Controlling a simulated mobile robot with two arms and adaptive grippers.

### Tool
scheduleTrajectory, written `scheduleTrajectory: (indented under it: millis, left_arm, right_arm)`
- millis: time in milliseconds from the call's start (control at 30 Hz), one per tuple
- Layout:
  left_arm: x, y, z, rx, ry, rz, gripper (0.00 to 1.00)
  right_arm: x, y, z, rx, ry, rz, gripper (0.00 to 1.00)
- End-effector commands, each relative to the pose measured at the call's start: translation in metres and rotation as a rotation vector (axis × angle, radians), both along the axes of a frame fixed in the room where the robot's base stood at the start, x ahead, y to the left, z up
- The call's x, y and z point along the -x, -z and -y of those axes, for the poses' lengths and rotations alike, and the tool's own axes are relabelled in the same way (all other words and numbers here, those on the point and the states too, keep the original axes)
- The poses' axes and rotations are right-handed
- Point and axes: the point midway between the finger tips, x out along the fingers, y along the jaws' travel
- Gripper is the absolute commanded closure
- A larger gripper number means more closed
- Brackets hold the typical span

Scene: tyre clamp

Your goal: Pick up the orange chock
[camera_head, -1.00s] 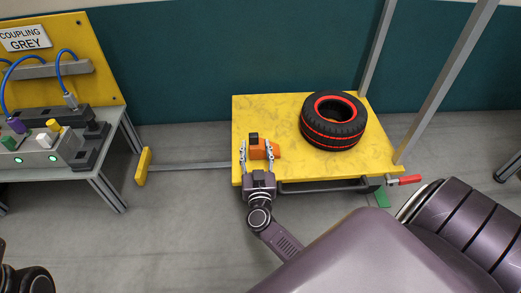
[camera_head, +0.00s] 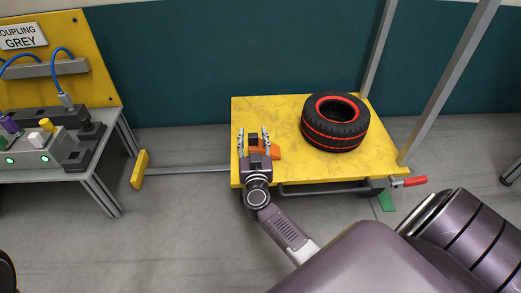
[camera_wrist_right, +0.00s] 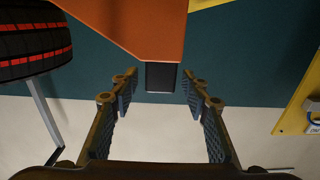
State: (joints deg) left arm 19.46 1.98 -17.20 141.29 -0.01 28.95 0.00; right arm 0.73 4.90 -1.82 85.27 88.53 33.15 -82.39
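The orange chock (camera_head: 276,153) lies on the yellow table near its left front part, with a black block (camera_head: 253,139) at its far side. My right gripper (camera_head: 253,133) is open, with its fingers on either side of the black block and partly over the chock. In the right wrist view the chock (camera_wrist_right: 135,25) fills the top middle, and the black block (camera_wrist_right: 161,77) shows in line with the gap between the open fingers (camera_wrist_right: 158,85). I see no clear grip on either. My left gripper is not visible.
A black tyre (camera_head: 335,122) with red stripes lies right of the chock on the yellow table (camera_head: 285,110). Grey posts (camera_head: 450,80) rise at the table's right. A red-handled clamp (camera_head: 408,182) is at the front right. A control bench (camera_head: 45,150) stands left.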

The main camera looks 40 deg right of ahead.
Motion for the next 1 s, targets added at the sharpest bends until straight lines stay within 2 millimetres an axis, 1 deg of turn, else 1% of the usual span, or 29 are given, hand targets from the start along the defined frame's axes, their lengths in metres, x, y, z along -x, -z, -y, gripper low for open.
scheduleTrajectory:
  millis: [33, 300, 367, 1000]
  left_arm:
    - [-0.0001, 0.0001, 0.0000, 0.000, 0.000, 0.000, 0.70]
    - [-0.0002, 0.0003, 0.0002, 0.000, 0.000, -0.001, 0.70]
    - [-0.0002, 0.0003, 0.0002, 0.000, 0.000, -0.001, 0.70]
    - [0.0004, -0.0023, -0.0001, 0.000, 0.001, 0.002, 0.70]
  right_arm:
    - [0.0002, 0.0001, -0.0001, 0.000, 0.000, 0.000, 0.65]
    - [0.0002, 0.0002, -0.0002, 0.000, 0.000, 0.000, 0.94]
    - [0.0002, 0.0002, -0.0002, 0.000, 0.000, 0.000, 1.00]
    - [-0.0001, -0.0043, -0.0004, 0.000, 0.000, 0.002, 1.00]
